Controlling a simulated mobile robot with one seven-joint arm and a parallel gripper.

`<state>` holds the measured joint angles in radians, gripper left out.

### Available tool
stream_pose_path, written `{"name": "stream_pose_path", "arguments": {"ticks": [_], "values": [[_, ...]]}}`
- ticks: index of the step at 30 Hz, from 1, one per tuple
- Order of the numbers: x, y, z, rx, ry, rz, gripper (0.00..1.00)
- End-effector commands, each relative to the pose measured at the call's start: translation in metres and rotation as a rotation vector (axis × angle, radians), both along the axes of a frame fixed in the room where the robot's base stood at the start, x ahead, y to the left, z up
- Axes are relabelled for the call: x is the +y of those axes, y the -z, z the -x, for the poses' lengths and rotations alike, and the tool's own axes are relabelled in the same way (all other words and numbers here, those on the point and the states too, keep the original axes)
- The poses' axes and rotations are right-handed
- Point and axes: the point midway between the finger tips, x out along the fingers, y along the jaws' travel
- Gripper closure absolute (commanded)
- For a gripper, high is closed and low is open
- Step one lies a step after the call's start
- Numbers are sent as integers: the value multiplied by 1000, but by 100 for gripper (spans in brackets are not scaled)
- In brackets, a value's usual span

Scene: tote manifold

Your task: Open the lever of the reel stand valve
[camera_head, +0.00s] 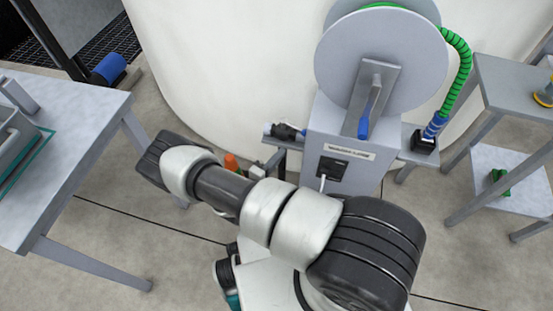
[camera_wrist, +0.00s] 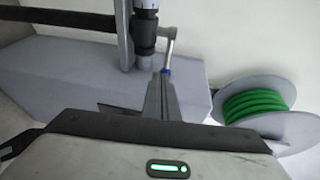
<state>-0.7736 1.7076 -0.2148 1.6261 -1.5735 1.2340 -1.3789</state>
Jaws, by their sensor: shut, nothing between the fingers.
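The reel stand (camera_head: 325,150) is a grey cabinet with a large grey disc. The valve (camera_head: 285,131) is a dark fitting on a pipe at the stand's left side; it also shows at the top of the wrist view (camera_wrist: 145,28). Its lever (camera_wrist: 171,45) is a thin grey bar that bends down from the valve, with blue near its lower end. My gripper (camera_wrist: 160,88) is shut and empty, its fingertips close to the lever's lower end. I cannot tell whether they touch. In the head view my gripper is hidden.
A green hose (camera_head: 463,70) runs from the reel to a fitting on the right. A grey table (camera_head: 75,125) stands at left and a grey rack (camera_head: 490,150) at right. A small orange object (camera_head: 231,163) is beyond my arm. A large pale tank (camera_head: 220,60) stands behind.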

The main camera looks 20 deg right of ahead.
Motion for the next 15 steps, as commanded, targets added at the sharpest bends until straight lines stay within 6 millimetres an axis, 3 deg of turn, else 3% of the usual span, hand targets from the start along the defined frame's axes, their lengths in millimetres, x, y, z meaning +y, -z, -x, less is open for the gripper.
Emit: {"name": "stream_pose_path", "arguments": {"ticks": [7, 15], "values": [[-41, 9, -35, 0, 5, -2, 100], [-66, 1, -59, 1, 4, -2, 100]]}}
